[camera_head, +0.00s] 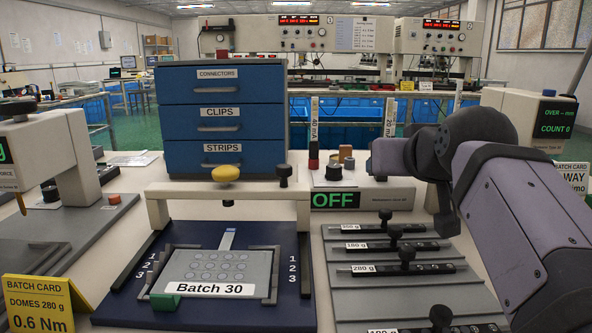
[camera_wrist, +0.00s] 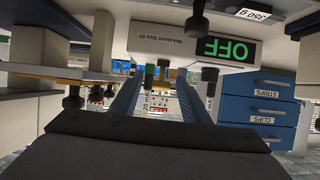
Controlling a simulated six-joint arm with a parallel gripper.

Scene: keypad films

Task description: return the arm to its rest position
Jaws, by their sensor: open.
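My arm (camera_head: 520,205) rises from the lower right in the head view and bends at a dark joint (camera_head: 478,135). Its wrist end points left, above the bench and near the OFF display; the fingertips cannot be made out there. In the wrist view, which is upside down, my gripper (camera_wrist: 160,82) shows two blue-grey fingers apart with nothing held between them. A flat film sheet labelled Batch 30 (camera_head: 205,289) lies in the dark blue fixture (camera_head: 115,300), clear of my gripper.
Blue drawers (camera_head: 225,105) stand behind the fixture. A frame with a yellow knob (camera_head: 226,173) spans its back. The OFF display (camera_head: 335,200) sits right of it. A grey rack (camera_head: 350,290) with several weight-labelled bars lies below my arm. A yellow card (camera_head: 38,303) stands front left.

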